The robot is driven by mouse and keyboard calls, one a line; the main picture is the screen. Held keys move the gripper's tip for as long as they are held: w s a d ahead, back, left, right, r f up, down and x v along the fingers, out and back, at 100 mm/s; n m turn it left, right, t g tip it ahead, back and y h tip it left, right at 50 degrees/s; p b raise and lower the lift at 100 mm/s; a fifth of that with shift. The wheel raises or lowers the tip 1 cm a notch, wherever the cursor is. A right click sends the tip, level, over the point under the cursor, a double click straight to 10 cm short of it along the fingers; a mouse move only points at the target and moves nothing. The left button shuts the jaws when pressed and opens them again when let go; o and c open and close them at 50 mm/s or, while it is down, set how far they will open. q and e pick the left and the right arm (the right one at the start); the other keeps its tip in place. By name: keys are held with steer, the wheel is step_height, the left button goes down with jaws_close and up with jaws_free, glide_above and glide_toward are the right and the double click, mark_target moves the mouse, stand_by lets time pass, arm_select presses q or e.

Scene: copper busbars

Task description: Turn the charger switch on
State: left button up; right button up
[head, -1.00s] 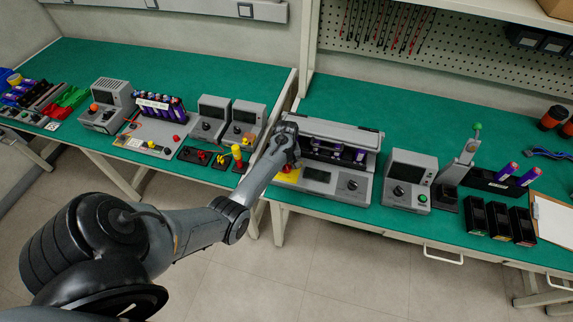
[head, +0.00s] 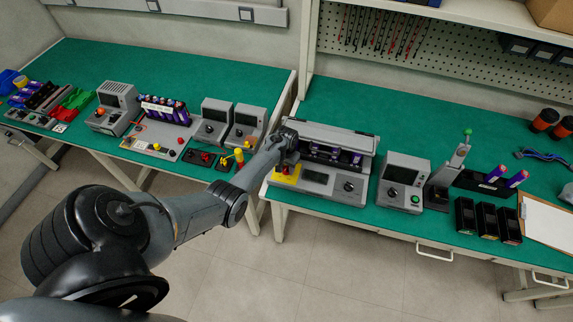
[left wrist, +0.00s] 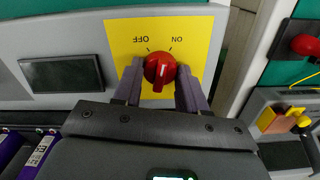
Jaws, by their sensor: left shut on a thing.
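The charger (head: 332,196) is a grey bench unit with an open lid and purple cells inside, at the near edge of the right table in the head view. A yellow plate (head: 285,177) lies at its left end. In the left wrist view the plate (left wrist: 120,32) carries OFF and ON labels, upside down, and a red rotary switch knob (left wrist: 160,68). In the head view my gripper hides the knob.
A grey box with a screen (head: 404,181) stands to the charger's right, beside a lever press (head: 448,172) and black bins (head: 487,219). Left of the charger, across the gap between tables, are more grey boxes (head: 246,127) and yellow and red connectors (head: 239,157).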

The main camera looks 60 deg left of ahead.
mark_target(287, 168)
arm_select(q)
steer(key=shift+m+p, duration=0.5)
steer(key=shift+m, duration=1.2)
steer(key=o, duration=1.1)
steer(key=shift+c, duration=0.2)
steer(key=shift+r, duration=0.1)
step_height(287, 168, up, 9)
steer(key=p, duration=0.3)
steer(key=shift+r, duration=0.8)
